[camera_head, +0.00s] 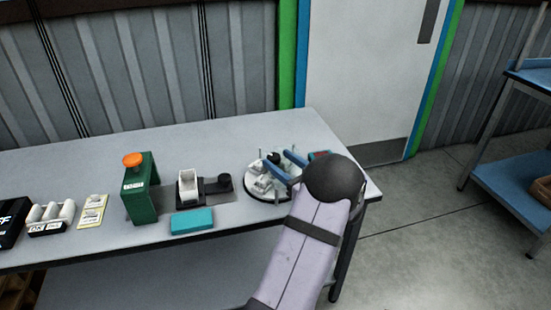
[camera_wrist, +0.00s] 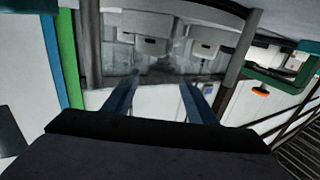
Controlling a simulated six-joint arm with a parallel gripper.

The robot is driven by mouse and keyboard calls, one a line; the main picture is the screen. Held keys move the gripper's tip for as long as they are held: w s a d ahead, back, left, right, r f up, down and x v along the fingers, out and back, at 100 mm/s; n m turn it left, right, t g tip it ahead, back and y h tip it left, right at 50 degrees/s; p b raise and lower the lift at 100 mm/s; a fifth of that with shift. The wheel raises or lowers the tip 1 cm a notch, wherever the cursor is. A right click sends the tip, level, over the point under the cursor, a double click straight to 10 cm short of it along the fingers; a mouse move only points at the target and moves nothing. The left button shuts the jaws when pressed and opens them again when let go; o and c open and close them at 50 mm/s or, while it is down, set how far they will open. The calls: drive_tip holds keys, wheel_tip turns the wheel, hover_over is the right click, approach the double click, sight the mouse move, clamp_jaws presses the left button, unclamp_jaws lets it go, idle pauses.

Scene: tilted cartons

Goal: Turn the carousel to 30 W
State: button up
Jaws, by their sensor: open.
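The carousel (camera_head: 254,190) is a round turntable at the right part of the bench, with white cartons (camera_head: 262,185) and thin upright posts on it. My gripper (camera_head: 277,157) reaches over it from the right, its two blue fingers apart and empty. In the wrist view my gripper (camera_wrist: 159,82) is also open, with nothing between the fingers. Beyond the fingertips are pale boxes (camera_wrist: 150,45) between two grey posts (camera_wrist: 240,50). I cannot tell whether a finger touches a post. No 30 W marking is readable, and my arm hides the carousel's right side.
Left of the carousel are a black knob (camera_head: 224,180), a white open box (camera_head: 188,186), a teal block (camera_head: 192,221) and a green stand (camera_head: 140,195) with an orange top (camera_head: 133,159). A small red-topped item (camera_head: 319,155) lies behind my wrist. The bench's back left is clear.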

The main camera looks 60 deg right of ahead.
drive_tip(key=shift+v, duration=2)
drive_tip(key=w+h+b, duration=0.1)
drive_tip(key=w+m+b, duration=0.1)
drive_tip(key=b, duration=0.1)
drive_tip(key=shift+d+r+g+h, duration=0.15)
drive_tip(key=shift+r+g+h, duration=0.15)
drive_tip(key=shift+r+h, duration=0.1)
drive_tip(key=shift+w+r+m+g+h+b, duration=0.1)
drive_tip(key=shift+w+m+g+h+b, duration=0.2)
drive_tip(key=shift+h+b, duration=0.3)
drive_tip(key=shift+w+r+m+g+h+b, duration=0.1)
drive_tip(key=shift+w+m+g+h+b, duration=0.1)
drive_tip(key=shift+m+g+h+b, duration=0.25)
drive_tip(key=shift+w+a+f+m+g+h+b, duration=0.15)
drive_tip(key=shift+a+m+g+h+b, duration=0.55)
drive_tip(key=shift+h+b, duration=0.5)
drive_tip(key=shift+s+a+f+m+g+h+b, duration=0.2)
drive_tip(key=shift+a+m+g+h+b, duration=0.15)
drive_tip(key=shift+a+m+g+b, duration=0.15)
drive_tip(key=shift+s+a+f+m+g+h+b, duration=0.2)
drive_tip(key=shift+s+a+m+g+h+b, duration=0.1)
drive_tip(key=shift+a+m+g, duration=0.2)
drive_tip(key=shift+w+d, duration=0.1)
drive_tip(key=shift+x, duration=3.6)
